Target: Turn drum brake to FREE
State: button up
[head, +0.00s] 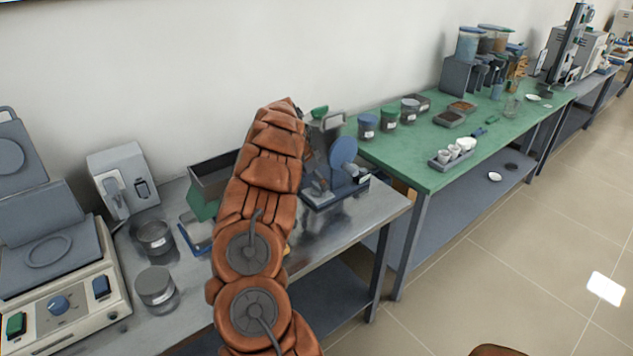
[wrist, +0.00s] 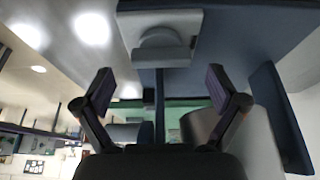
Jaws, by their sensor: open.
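My gripper (wrist: 163,88) is open in the wrist view, its two dark fingers apart with nothing between their tips. Just beyond the tips is a grey block with a rounded knob-like part (wrist: 162,42) and a thin dark bar running down between the fingers. I cannot tell whether this is the drum brake, and no FREE mark is legible. In the head view a small machine with a blue disc (head: 343,151) and a dark base (head: 335,192) stands at the end of the metal table, partly behind my arm. My gripper is hidden there.
On the metal table (head: 325,232) are a dark open box (head: 213,172), grey jars (head: 156,288) and a balance-like instrument (head: 55,290). A green-topped bench (head: 420,165) with jars and trays stands beyond at the right. The floor in front is clear.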

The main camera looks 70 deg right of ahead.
jog(key=shift+x, duration=1.05)
jog(key=shift+f, duration=0.1)
jog(key=c, duration=1.1)
